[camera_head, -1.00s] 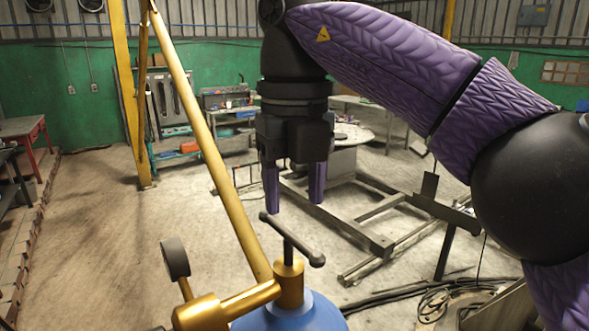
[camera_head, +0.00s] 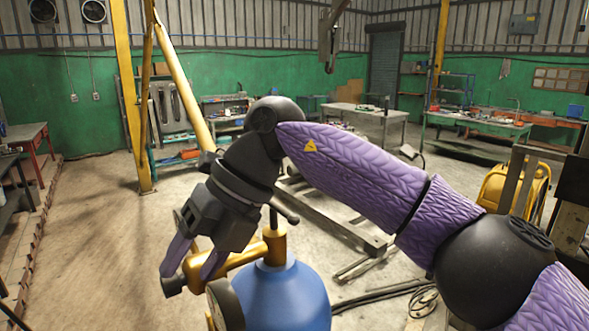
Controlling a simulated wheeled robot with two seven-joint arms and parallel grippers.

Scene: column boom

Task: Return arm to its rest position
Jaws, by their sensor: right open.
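My right gripper (camera_head: 188,270) hangs from the black wrist of my purple arm, tilted down to the left. The fitting sits on a blue gas cylinder (camera_head: 283,298) at bottom centre. A dark T-handle (camera_head: 285,211) stands on top, partly hidden behind my gripper. A round gauge (camera_head: 226,304) shows at the cylinder's left. My left gripper is not in view.
A yellow post (camera_head: 129,110) with a slanted brace stands left of centre. A metal floor frame (camera_head: 335,213) lies behind the cylinder. A red table (camera_head: 28,132) stands far left, a yellow machine (camera_head: 500,190) at right. The left floor is clear.

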